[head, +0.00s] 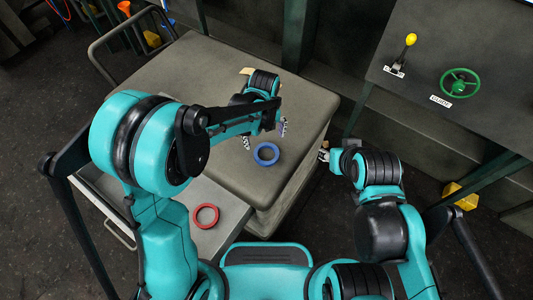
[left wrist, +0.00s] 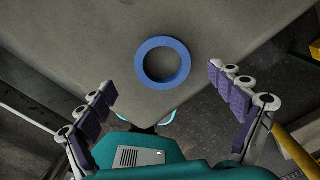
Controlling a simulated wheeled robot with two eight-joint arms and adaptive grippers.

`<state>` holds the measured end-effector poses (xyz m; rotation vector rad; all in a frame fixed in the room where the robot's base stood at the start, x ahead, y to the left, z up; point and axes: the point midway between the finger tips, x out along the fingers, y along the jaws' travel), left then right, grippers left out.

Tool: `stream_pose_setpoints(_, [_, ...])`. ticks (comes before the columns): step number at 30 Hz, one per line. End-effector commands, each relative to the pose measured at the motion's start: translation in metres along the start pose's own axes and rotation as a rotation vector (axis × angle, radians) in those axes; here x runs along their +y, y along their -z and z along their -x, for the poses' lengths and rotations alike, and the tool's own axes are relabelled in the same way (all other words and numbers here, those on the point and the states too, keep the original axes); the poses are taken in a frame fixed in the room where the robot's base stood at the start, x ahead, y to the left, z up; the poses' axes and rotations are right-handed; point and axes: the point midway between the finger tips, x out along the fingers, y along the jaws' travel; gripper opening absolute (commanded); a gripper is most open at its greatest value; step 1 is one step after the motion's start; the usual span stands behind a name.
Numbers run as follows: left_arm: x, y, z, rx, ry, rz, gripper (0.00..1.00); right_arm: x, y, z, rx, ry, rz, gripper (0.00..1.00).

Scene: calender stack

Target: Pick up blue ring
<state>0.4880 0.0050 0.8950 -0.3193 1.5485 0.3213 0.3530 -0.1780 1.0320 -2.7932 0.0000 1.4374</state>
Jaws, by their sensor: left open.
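The blue ring (head: 258,149) lies flat on the grey cart top near its front corner in the head view. In the left wrist view the blue ring (left wrist: 144,62) sits ahead of and between the two spread fingers. My left gripper (head: 265,136) is open and empty above the cart top, close to the ring, with no finger touching it as far as I can see. In the left wrist view my left gripper (left wrist: 162,90) shows its purple finger pads wide apart. My right gripper (head: 324,152) is at the cart's right edge, seen small, and its jaw state is unclear.
The grey cart top (head: 205,70) is mostly bare. A red ring (head: 206,216) lies on a lower surface at the front left. A panel with a yellow-knobbed lever (head: 410,40) and a green wheel (head: 460,82) stands at the right. A yellow block (head: 460,195) is on the floor.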

Motion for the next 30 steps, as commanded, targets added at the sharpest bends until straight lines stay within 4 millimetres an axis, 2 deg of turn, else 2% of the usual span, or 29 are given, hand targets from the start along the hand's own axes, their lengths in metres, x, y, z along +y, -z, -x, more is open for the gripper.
stream_pose_setpoints(1, [0.0,0.0,-0.009,0.0,0.0,0.001,0.93,0.0,-0.003,-0.004,0.0,0.0,0.0,0.4])
stream_pose_setpoints(7, [-0.001,0.002,-0.028,-0.001,0.001,0.002,0.93,0.0,-0.008,-0.011,0.0,0.0,0.0,0.4])
stream_pose_setpoints(13, [-0.002,0.005,-0.059,-0.001,0.001,0.003,0.93,0.0,-0.017,-0.024,0.0,0.0,0.0,0.4])
stream_pose_setpoints(16, [-0.002,0.005,-0.065,-0.001,0.001,0.004,0.93,0.0,-0.018,-0.025,0.0,0.0,0.0,0.4])
stream_pose_setpoints(21, [-0.002,0.005,-0.063,-0.001,0.001,0.004,0.93,0.0,-0.017,-0.024,0.0,0.0,0.0,0.4])
stream_pose_setpoints(23, [-0.002,0.005,-0.063,-0.001,0.001,0.004,0.8,0.0,-0.017,-0.024,0.0,0.0,0.0,0.4])
stream_pose_setpoints(27, [-0.002,0.005,-0.063,-0.001,0.001,0.004,0.43,0.0,-0.017,-0.024,0.0,0.0,0.0,0.4])
stream_pose_setpoints(30, [-0.002,0.005,-0.063,-0.001,0.001,0.004,0.4,0.0,-0.017,-0.024,0.0,0.0,0.0,0.4])
